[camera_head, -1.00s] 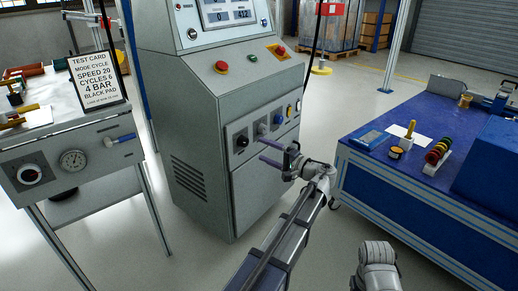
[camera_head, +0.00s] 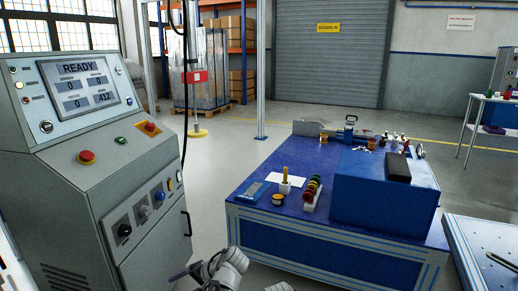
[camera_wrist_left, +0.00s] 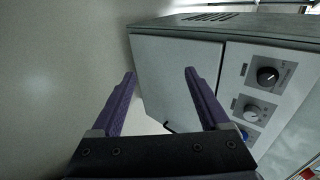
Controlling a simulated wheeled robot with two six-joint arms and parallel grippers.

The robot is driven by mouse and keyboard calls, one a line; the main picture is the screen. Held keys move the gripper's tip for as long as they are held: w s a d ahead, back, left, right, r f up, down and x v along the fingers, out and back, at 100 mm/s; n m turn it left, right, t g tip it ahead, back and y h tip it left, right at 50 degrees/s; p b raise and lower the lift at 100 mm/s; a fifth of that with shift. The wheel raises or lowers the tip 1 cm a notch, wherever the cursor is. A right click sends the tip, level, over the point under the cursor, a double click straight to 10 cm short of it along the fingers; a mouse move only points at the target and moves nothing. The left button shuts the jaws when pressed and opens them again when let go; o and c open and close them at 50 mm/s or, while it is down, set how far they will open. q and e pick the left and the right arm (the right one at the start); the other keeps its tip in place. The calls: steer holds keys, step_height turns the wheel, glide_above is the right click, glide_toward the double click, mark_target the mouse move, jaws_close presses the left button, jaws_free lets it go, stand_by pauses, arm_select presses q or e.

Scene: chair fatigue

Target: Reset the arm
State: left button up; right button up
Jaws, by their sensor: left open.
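My left gripper (camera_head: 182,275) shows at the bottom of the head view, with one purple finger pointing left and its wrist beside it. In the left wrist view, the left gripper (camera_wrist_left: 160,76) has its two purple fingers spread wide apart with nothing between them. It is in front of the grey control cabinet (camera_wrist_left: 175,75), whose knobs (camera_wrist_left: 266,76) lie to the right of the fingers. The same control cabinet (camera_head: 95,190) stands at the left of the head view, its screen (camera_head: 80,84) reading READY. My right gripper is not in view.
A blue workbench (camera_head: 250,205) stands right of the cabinet, holding a blue box (camera_head: 370,195), a rack of coloured rings (camera_head: 312,192) and small tools. A red emergency button (camera_head: 86,157) sits on the cabinet. Floor between cabinet and bench is open.

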arm_select(q)
steer(key=s+d+f+m+g+h+p, duration=0.2)
steer(key=s+d+h+p, duration=0.45)
steer(key=s+d, duration=1)
step_height(320, 180, up, 37)
steer(key=w+h+p, duration=0.1)
steer(key=h+p, duration=0.1)
steer(key=p, duration=3.3)
steer(key=shift+d+r+n+g, duration=0.2)
steer(key=shift+d+n+g, duration=0.1)
steer(key=shift+d, duration=0.05)
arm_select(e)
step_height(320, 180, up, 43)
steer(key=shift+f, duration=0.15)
